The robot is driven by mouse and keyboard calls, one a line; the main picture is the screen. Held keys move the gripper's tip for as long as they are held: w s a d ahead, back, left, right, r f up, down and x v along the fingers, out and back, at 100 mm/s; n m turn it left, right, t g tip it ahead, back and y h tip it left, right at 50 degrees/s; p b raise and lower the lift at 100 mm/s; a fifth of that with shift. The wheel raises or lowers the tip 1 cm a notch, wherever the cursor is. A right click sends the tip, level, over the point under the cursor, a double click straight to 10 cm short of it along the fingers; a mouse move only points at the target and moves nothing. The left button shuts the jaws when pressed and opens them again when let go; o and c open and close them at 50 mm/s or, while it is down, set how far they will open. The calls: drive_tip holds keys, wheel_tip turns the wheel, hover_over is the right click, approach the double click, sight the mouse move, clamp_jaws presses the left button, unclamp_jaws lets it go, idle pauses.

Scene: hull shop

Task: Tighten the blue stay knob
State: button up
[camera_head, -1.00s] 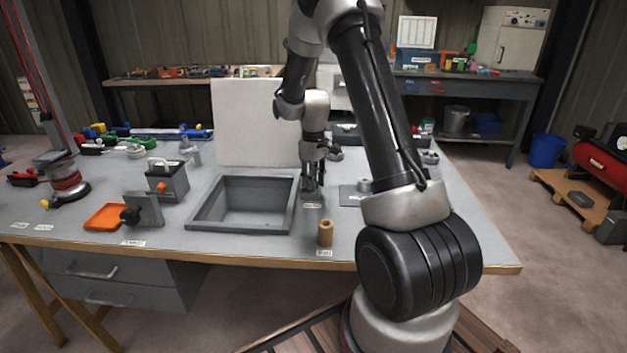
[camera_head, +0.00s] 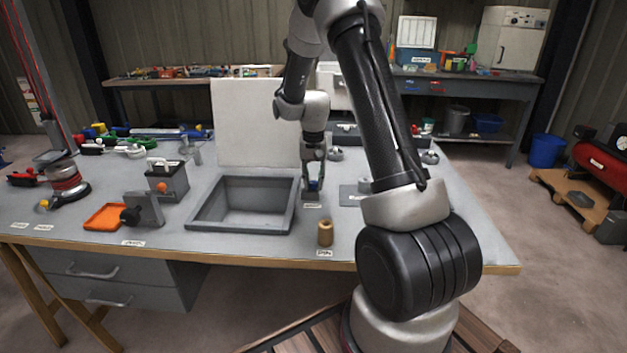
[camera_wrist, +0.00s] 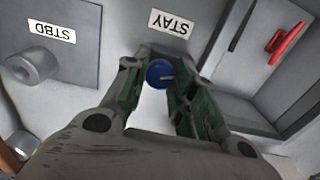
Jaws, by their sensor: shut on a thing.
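The blue stay knob (camera_wrist: 159,74) sits between the fingertips of my gripper (camera_wrist: 155,80) in the wrist view, just below the white STAY label (camera_wrist: 171,23). The fingers are shut on the knob, one on each side. In the head view my gripper (camera_head: 314,184) points down at the bench between the grey tray and a flat grey plate. A bit of the blue knob (camera_head: 314,185) shows between the fingers there. The knob's mount is mostly hidden by the fingers.
The open grey tray (camera_head: 196,212) is left of my gripper, and a wooden peg (camera_head: 325,232) stands in front. A grey plate (camera_head: 352,196) is at its right. A STBD plate (camera_wrist: 75,75) and a red handle (camera_wrist: 289,40) show in the wrist view.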

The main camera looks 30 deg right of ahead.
sight(313, 182)
drive_tip(key=shift+m, duration=2.2)
drive_tip(key=o, duration=1.1)
drive_tip(key=shift+c, duration=0.2)
wheel_tip(313, 182, up, 12)
